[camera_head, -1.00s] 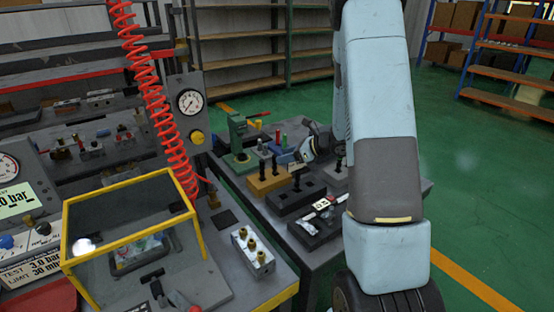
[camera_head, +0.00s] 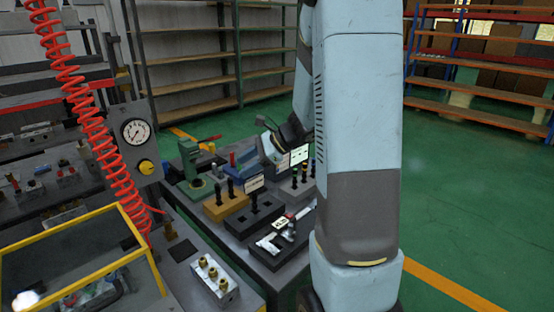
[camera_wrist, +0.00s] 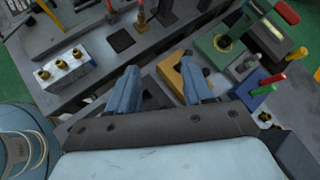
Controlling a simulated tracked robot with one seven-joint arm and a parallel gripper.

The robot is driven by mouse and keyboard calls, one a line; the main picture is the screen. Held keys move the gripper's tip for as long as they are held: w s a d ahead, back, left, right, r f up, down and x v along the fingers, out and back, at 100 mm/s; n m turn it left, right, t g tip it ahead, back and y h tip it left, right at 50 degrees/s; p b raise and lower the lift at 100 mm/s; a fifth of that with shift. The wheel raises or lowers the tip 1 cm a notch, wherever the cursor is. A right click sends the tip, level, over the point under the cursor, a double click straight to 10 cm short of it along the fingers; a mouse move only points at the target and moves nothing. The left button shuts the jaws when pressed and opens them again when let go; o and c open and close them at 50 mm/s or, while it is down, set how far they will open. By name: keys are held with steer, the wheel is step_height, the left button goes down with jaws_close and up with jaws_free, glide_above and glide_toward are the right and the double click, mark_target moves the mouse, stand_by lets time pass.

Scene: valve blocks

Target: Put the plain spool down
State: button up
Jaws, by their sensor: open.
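In the wrist view the fingers hang over the bench around the tan block (camera_wrist: 173,80) and a dark block (camera_wrist: 155,96). In the head view the tan block (camera_head: 226,208) holds two black spools (camera_head: 231,189). The dark block (camera_head: 240,222) next to it has one upright black spool (camera_head: 254,200) and a white tag behind. A grey block (camera_head: 292,187) holds several spools, partly behind my arm. I cannot tell which spool is the plain one.
A green fixture (camera_head: 192,165) and a blue block (camera_head: 241,158) stand behind the tan block. A black tray (camera_head: 285,245) with a caliper-like tool lies in front. A grey valve block with brass fittings (camera_head: 214,277) and a yellow-framed case (camera_head: 127,217) are at left.

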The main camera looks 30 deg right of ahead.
steer(key=s+a+r+n+h, duration=0.1)
steer(key=s+r+n+h, duration=0.4)
steer(key=s, duration=0.7)
steer(key=s+a+r+n+h, duration=0.1)
steer(key=s+r+n+h, duration=0.3)
steer(key=s+r+n, duration=0.5)
steer(key=shift+s+n+t+h, duration=0.4)
steer(key=shift+s+n, duration=1.3)
steer(key=shift+n, duration=1)
steer(key=shift+a, duration=0.15)
